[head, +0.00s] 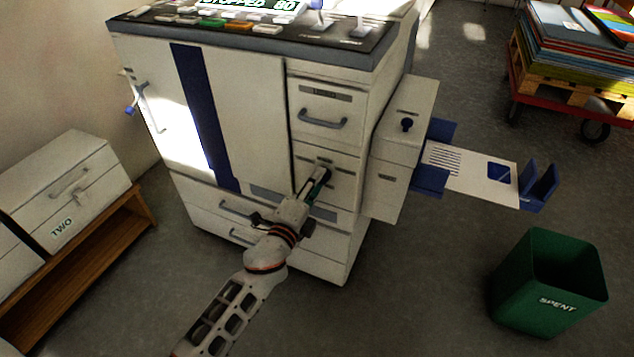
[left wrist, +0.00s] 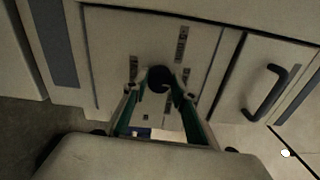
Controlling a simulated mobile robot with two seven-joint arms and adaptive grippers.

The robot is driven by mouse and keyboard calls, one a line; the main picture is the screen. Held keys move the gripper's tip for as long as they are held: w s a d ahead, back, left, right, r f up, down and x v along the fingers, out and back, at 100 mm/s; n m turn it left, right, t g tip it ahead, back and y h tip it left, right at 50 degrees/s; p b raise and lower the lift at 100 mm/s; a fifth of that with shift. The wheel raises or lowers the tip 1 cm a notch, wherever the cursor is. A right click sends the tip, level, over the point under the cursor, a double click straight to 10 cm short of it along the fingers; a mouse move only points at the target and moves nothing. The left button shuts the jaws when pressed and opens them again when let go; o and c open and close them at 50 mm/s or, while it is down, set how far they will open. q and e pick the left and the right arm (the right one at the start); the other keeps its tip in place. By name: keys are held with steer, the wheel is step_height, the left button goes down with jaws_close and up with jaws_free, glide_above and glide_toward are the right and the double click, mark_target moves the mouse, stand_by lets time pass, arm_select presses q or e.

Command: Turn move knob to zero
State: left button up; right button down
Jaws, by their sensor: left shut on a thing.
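A round dark knob (left wrist: 159,76) sits on a pale front panel (left wrist: 120,45) of the machine in the left wrist view, with small dark labels around it. My left gripper (left wrist: 160,92) has its fingers on both sides of the knob and is shut on it. In the head view my left gripper (head: 318,184) reaches the panel below the handled drawer. It hides most of the knob there, so its pointer position cannot be told. My right gripper is not in view.
The large white machine (head: 250,110) has a lit display on top and a drawer handle (head: 323,121) above the gripper. A side unit (head: 397,145) with a tray (head: 470,172) sticks out right. A green bin (head: 550,285) stands on the floor, with a loaded cart (head: 565,85) behind.

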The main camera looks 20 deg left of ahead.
arm_select(q)
steer(key=shift+n, duration=0.4)
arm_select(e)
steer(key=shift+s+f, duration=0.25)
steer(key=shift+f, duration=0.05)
arm_select(q)
steer(key=o, duration=1.1)
steer(key=shift+s, duration=0.1)
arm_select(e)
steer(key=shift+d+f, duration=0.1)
arm_select(q)
steer(key=s, duration=1.2)
steer(key=shift+a, duration=0.2)
steer(key=shift+w, duration=0.1)
